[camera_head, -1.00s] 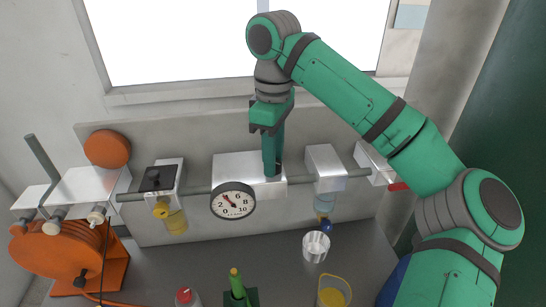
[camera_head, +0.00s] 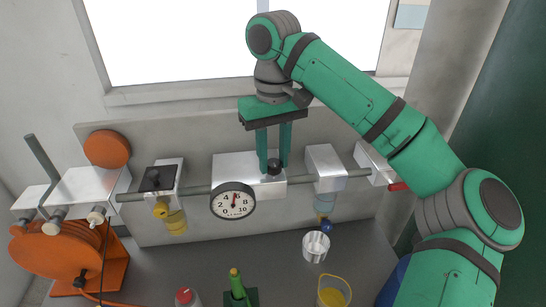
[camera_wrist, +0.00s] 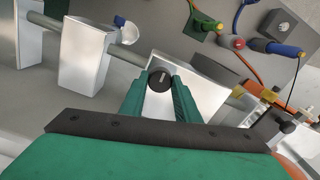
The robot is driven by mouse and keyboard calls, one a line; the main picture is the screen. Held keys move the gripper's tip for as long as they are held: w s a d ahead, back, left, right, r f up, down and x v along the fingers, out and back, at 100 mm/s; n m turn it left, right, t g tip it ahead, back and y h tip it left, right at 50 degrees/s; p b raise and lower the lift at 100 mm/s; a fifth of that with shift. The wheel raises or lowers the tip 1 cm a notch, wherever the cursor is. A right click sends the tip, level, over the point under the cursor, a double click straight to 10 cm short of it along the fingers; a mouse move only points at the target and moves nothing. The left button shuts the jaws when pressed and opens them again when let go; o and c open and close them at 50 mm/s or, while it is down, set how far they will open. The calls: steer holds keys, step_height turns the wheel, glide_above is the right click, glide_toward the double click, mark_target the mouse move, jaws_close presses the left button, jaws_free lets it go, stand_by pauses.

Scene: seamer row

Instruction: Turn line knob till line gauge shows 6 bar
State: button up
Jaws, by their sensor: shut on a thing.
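The line knob (camera_head: 274,167) is a small black knob on the silver regulator block (camera_head: 232,164). My gripper (camera_head: 274,171) reaches down from above, its two green fingers on either side of the knob, shut on it. The wrist view shows the knob (camera_wrist: 159,79), with a pale mark on its top, between the fingertips (camera_wrist: 160,88). The line gauge (camera_head: 233,201) is a round white dial in front of the block, facing the head view. Its needle points almost straight up; the exact value is too small to read surely.
A silver pipe runs to a block with a black top (camera_head: 159,178) at left and a silver unit (camera_head: 326,167) at right. An orange hose reel (camera_head: 65,253) stands far left. A metal cup (camera_head: 316,246), yellow beaker (camera_head: 333,293) and red-capped bottle (camera_head: 187,297) stand in front.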

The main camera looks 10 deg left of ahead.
mark_target(274, 162)
steer(key=shift+d+m, duration=0.1)
steer(key=shift+m, duration=0.3)
steer(key=o, duration=1)
steer(key=shift+o, duration=0.2)
steer(key=shift+r, duration=0.1)
step_height(274, 162, up, 11)
steer(key=shift+f, duration=0.2)
